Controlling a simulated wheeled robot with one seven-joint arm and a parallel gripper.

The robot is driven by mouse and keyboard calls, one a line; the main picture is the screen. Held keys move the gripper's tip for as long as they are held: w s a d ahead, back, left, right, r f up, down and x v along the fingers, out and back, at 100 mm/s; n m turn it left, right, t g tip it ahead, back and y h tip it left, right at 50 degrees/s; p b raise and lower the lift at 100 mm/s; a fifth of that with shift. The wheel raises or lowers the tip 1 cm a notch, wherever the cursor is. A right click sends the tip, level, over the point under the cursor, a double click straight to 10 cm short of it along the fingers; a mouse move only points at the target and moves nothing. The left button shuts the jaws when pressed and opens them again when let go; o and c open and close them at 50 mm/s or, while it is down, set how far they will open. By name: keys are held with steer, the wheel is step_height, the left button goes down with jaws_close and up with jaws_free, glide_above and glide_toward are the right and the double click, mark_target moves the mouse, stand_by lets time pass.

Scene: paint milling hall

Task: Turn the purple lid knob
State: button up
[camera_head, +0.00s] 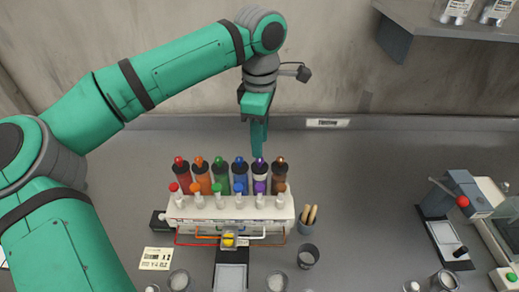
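In the head view, a row of dark bottles with coloured tops stands at the back of a white dispenser rack (228,210). The bottle with the purple lid knob (260,161) is second from the right. A smaller purple cap (260,187) sits in the front row, before that bottle. My gripper (259,153) points down from above, with its green fingertips at or just above the purple lid knob. The fingers line up in this view, so the gap between them is hidden, and contact with the knob is unclear.
The blue-topped bottle (240,175) and brown-topped bottle (281,175) stand close on either side. A cup with wooden sticks (308,219) is right of the rack. A wall shelf (425,22) hangs at upper right. The bench between the rack and the right-hand equipment is mostly clear.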

steer(key=shift+r, duration=2.8)
